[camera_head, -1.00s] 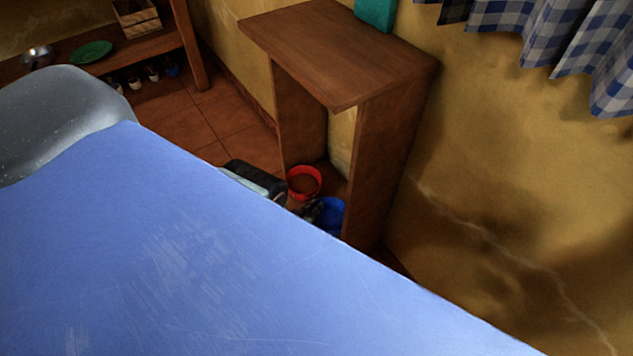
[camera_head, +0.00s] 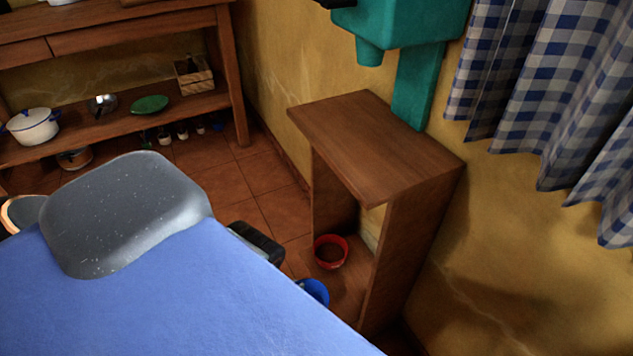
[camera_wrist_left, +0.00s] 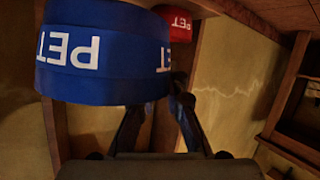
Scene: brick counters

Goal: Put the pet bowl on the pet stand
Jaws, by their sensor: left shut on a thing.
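A blue pet bowl (camera_head: 315,291) shows partly behind my own blue body in the head view. In the left wrist view the blue bowl (camera_wrist_left: 100,55) is large, with white PET lettering that appears upside down. My left gripper (camera_wrist_left: 160,106) is shut on the edge of this bowl. In the head view the gripper's fingers are hidden. The brown wooden pet stand (camera_head: 385,145) is against the wall, with a flat top and an open front. A red pet bowl (camera_head: 330,252) sits on its low board, and its PET lettering shows in the wrist view (camera_wrist_left: 178,24).
A teal dispenser (camera_head: 405,40) is behind the stand's top. A checked curtain (camera_head: 550,95) hangs at right. A wooden shelf unit (camera_head: 110,125) at left holds a white pot (camera_head: 32,127) and a green plate (camera_head: 149,104). Tiled floor (camera_head: 250,190) is clear between.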

